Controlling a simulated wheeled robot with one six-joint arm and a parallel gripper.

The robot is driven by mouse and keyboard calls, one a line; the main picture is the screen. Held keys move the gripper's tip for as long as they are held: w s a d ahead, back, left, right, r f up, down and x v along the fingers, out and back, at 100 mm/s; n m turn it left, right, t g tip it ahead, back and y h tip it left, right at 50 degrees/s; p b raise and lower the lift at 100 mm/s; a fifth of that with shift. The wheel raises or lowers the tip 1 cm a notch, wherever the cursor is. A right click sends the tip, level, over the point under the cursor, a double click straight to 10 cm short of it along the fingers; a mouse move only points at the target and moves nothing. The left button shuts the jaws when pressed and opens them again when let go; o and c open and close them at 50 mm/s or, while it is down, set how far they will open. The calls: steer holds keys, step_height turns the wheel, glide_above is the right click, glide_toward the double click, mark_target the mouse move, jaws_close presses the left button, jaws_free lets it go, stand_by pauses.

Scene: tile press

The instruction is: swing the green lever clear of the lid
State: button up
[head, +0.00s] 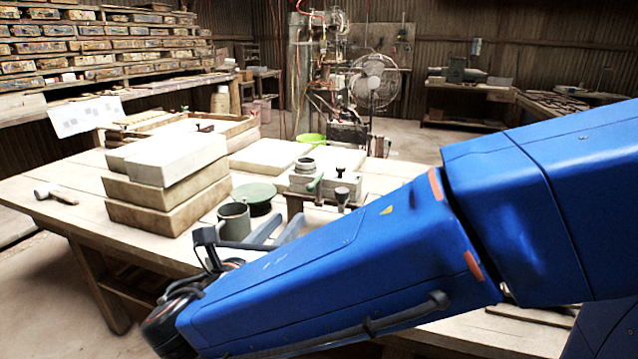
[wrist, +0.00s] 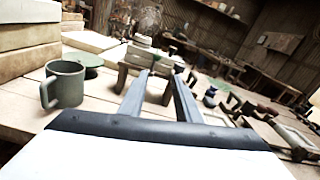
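The green lever (head: 315,183) is a small bar on the front of a pale block-like press (head: 346,183) on the table. A dark knob stands on the press top; I cannot clearly tell the lid from the body. In the wrist view, the press (wrist: 141,57) stands ahead of my gripper, with a small green part, probably the lever (wrist: 156,60), near its middle. My gripper (wrist: 162,75) has its two fingers apart with nothing between them. In the head view, my gripper (head: 292,216) is in front of the press, not visibly touching the lever.
A grey-green mug (head: 234,220) and a green round plate (head: 254,194) stand left of my gripper. Stacked blocks (head: 165,185) are farther left. A mallet (head: 56,194) lies at the table's left end. A green bowl (head: 311,138) is behind the press.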

mark_target(309, 190)
steer(key=x, duration=1.1)
steer(key=a+x, duration=0.1)
steer(key=x, duration=0.5)
steer(key=shift+w+r, duration=0.15)
steer(key=shift+r, duration=0.1)
jaws_close()
